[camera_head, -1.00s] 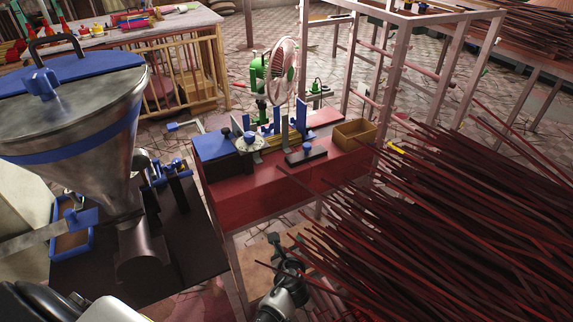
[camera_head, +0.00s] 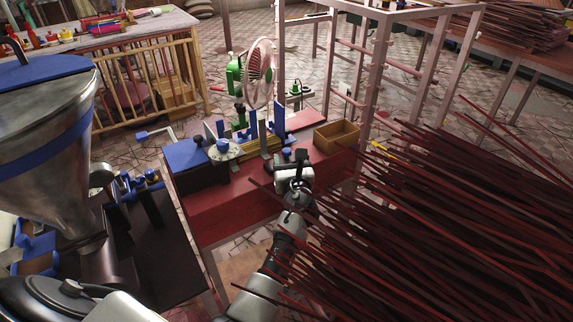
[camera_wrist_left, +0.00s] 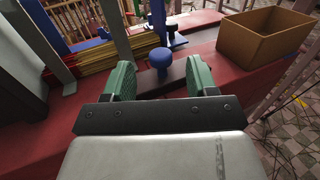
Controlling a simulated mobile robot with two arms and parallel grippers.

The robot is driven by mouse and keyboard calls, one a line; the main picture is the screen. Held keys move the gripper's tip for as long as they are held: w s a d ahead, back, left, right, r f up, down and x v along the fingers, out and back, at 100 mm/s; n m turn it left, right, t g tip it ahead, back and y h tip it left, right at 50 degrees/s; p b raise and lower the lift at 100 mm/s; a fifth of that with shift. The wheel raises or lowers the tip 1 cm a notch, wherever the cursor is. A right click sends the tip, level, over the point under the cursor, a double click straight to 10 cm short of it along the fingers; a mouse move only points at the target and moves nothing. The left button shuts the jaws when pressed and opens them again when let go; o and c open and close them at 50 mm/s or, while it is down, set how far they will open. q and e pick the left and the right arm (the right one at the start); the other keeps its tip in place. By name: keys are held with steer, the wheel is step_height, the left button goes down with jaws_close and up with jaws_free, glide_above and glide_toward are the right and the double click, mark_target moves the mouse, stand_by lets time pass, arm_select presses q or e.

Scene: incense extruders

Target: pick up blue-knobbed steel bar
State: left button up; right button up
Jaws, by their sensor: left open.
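The steel bar is a dark bar (camera_wrist_left: 177,75) with a round blue knob (camera_wrist_left: 159,58) on top. It lies on the red workbench (camera_wrist_left: 240,108). In the head view its blue knob (camera_head: 286,152) shows just behind my left gripper (camera_head: 293,165), which hides most of the bar. In the left wrist view my left gripper (camera_wrist_left: 160,68) is open. Its green fingers stand left and right of the bar, with the knob showing between them. I cannot tell whether they touch it. My right gripper is not in view.
A wooden box (camera_head: 337,137) stands right of the bar. Blue posts and yellowish sticks (camera_wrist_left: 118,62) are just behind it. A green fan (camera_head: 252,72) stands behind the bench. Dark red sticks (camera_head: 450,210) spread on the right. A metal funnel (camera_head: 42,145) is at left.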

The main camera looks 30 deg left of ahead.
mark_target(287, 157)
arm_select(q)
steer(key=x, duration=0.2)
steer(key=shift+w+a+f+b, duration=0.15)
steer(key=shift+w+a+b, duration=0.05)
steer(key=shift+w+b, duration=0.1)
steer(key=shift+s, duration=0.1)
steer(key=shift+c, duration=1)
jaws_close()
steer(key=shift+r, duration=0.2)
